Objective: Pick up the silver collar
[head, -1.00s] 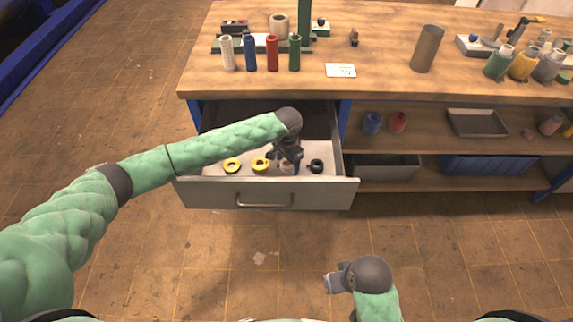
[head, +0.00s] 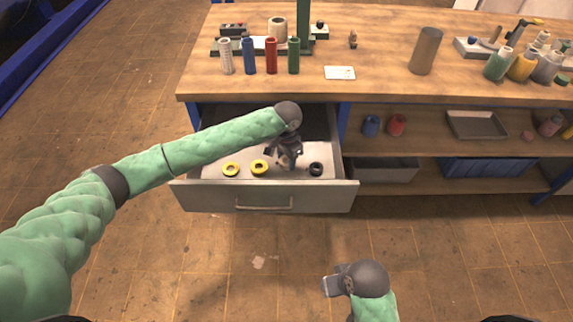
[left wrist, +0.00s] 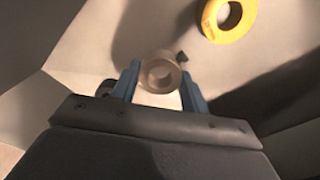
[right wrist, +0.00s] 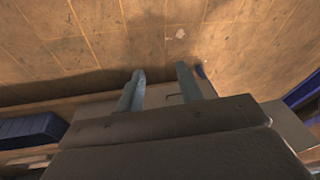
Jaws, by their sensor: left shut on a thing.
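The silver collar (left wrist: 160,56), a pale metallic ring with a small dark screw at its side, sits between the two blue fingers of my left gripper (left wrist: 160,82) in the left wrist view. The fingers press it from both sides, so the gripper is shut on it. In the head view my left gripper (head: 284,156) is inside the open drawer (head: 225,195), and its hand partly hides the collar. I cannot tell exactly how far the collar is above the drawer floor. My right gripper (right wrist: 158,72) is open and empty in front of the bench, over the floor.
Two yellow rings (head: 231,170) (head: 259,167) lie left of my left gripper, and a black collar (head: 316,169) lies right of it. Drawer walls surround them. The bench top (head: 375,85) overhangs the drawer's back. Open shelves (head: 440,145) stand to the right.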

